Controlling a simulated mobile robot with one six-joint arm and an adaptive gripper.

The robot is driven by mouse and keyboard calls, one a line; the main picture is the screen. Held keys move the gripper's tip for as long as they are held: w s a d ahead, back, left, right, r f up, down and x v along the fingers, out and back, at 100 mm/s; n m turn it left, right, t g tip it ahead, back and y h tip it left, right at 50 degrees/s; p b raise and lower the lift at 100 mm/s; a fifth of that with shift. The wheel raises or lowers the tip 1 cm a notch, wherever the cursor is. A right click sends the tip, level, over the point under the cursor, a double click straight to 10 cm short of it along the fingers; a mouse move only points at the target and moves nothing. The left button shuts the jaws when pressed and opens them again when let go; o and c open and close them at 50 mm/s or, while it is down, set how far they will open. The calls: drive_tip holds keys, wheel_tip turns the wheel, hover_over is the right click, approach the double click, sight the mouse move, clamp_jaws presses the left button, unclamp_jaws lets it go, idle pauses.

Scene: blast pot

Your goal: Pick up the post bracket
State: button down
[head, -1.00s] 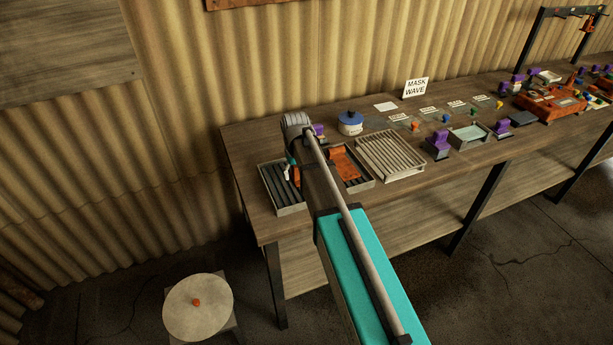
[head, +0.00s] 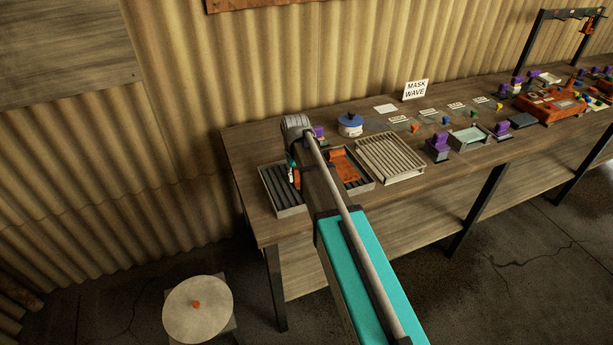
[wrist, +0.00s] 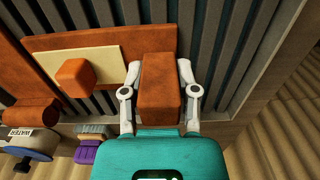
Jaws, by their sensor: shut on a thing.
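The post bracket (wrist: 157,85) shows in the wrist view as an upright orange block between my gripper's two pale fingers. My gripper (wrist: 157,75) is shut on it. An orange plate with a cream panel (wrist: 95,68) and a small orange cube lies behind and left of the block; I cannot tell whether it is joined to it. In the head view my gripper (head: 292,171) is over the left slatted tray (head: 290,211), with a sliver of orange beside it. My arm hides much of the bracket there.
A second tray (head: 372,186) holding an orange part stands just right, then a pale slatted rack (head: 390,158). A blue-lidded pot (head: 350,125) and a purple part are behind. Purple stands (head: 440,146) are farther right. The bench's left front corner is clear.

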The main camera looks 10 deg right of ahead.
drive_tip(key=shift+r, duration=0.1)
idle(0.3)
wheel_tip(320, 180, up, 3)
drive_tip(key=p, duration=0.3)
drive_tip(key=shift+r, duration=0.1)
drive_tip(key=s+r+p, duration=0.9)
drive_tip(key=s+p, duration=0.1)
drive_tip(key=s, duration=0.4)
drive_tip(key=shift+d+r, duration=0.3)
